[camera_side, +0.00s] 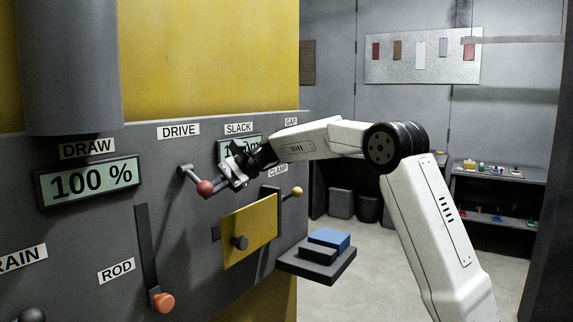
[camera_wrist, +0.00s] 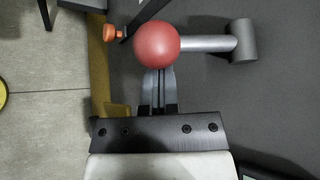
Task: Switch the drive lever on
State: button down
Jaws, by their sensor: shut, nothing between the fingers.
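The drive lever (camera_side: 195,180) is a short grey arm on the dark panel under the DRIVE label (camera_side: 178,131), with a red ball knob (camera_side: 205,188) at its end. In the side view the knob is at the lower right of the lever's pivot. In the wrist view the red knob (camera_wrist: 157,45) stands at the end of a grey rod that runs right to its pivot (camera_wrist: 243,41). My gripper (camera_side: 236,181) is shut and empty, close beside the knob. In the wrist view its fingers (camera_wrist: 158,82) point at the knob and their tips are partly hidden by it; I cannot tell if they touch.
A yellow plate (camera_side: 249,230) with a dark knob sits below my gripper. The clamp handle (camera_side: 297,192) is to the right. The rod lever (camera_side: 162,301) is lower left. A grey shelf (camera_side: 316,266) with a blue block (camera_side: 329,239) juts out. The draw display (camera_side: 90,182) reads 100 %.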

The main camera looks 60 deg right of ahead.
jog(key=shift+s+r+g, duration=0.15)
jog(key=shift+r+g, duration=0.15)
notch_tip(320, 180, up, 6)
jog(key=s+m, duration=0.1)
jog(key=shift+g, duration=0.4)
dwell(0.6)
jog(key=shift+r, duration=0.15)
dwell(0.4)
jog(key=d+r, duration=0.2)
jog(key=d, duration=0.7)
jog(key=shift+w, duration=0.3)
dwell(1.0)
jog(key=shift+d, duration=0.1)
